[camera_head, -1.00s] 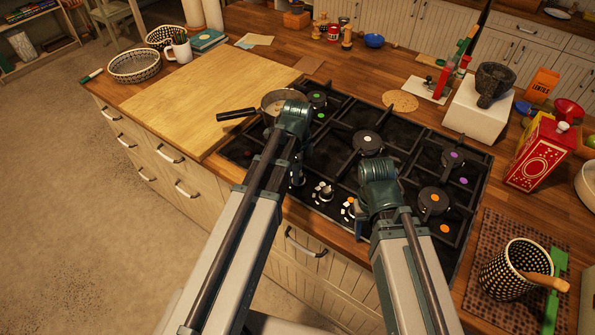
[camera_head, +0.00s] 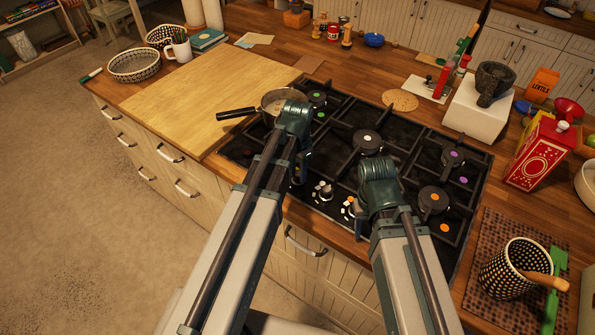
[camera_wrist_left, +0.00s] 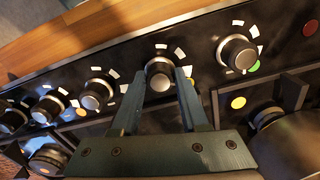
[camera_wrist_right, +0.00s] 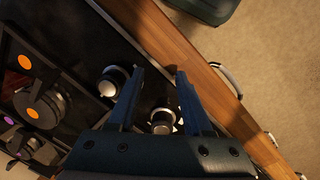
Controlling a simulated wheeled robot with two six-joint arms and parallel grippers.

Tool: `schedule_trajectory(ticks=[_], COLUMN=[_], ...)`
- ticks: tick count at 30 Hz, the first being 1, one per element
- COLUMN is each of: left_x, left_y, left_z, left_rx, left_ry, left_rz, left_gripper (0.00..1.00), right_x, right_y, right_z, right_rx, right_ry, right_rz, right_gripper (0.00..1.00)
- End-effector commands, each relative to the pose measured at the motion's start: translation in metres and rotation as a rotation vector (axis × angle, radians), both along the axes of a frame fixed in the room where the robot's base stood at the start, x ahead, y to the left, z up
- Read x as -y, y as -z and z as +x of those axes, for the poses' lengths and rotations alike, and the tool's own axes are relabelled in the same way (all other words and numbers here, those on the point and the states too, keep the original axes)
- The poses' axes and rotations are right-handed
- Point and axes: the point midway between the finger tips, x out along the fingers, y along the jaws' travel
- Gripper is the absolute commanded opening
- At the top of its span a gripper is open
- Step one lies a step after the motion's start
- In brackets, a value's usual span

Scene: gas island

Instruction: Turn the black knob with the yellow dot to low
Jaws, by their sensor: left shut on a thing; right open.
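In the left wrist view my left gripper (camera_wrist_left: 161,78) is shut on a black knob (camera_wrist_left: 158,68) with a silver face, one finger on each side. White marks arc around this knob. A yellow dot (camera_wrist_left: 238,102) shows on the hob behind the row of knobs. The knob beside it in the picture (camera_wrist_left: 238,52) has a green dot (camera_wrist_left: 253,67). My right gripper (camera_wrist_right: 160,74) is open and empty near the hob's front edge, with knobs (camera_wrist_right: 163,121) below it.
The black hob (camera_head: 395,120) has several burners and raised grates. A wooden board (camera_head: 200,95) lies left of the hob.

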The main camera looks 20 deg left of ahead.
Motion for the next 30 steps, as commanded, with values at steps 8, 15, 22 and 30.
schedule_trajectory(ticks=[8,15,22,30], left_x=[0.0010,0.0018,0.0026,0.0034], left_y=[0.0000,0.0000,0.0000,0.0000], left_z=[-0.0004,-0.0005,-0.0004,-0.0001], left_rx=[0.000,0.000,0.000,0.000], left_ry=[-0.261,-0.489,-0.708,-0.964], left_rz=[0.000,0.000,0.000,0.000], left_gripper=[0.00,0.00,0.00,0.00], right_x=[0.0000,0.0000,0.0000,0.0000], right_y=[0.0000,0.0000,0.0000,0.0000], right_z=[0.0000,0.0000,0.0000,0.0000], right_rx=[0.000,0.000,0.000,0.000], right_ry=[0.000,0.000,0.000,0.000], right_rz=[0.000,0.000,0.000,0.000], right_gripper=[0.50,0.50,0.50,0.50])
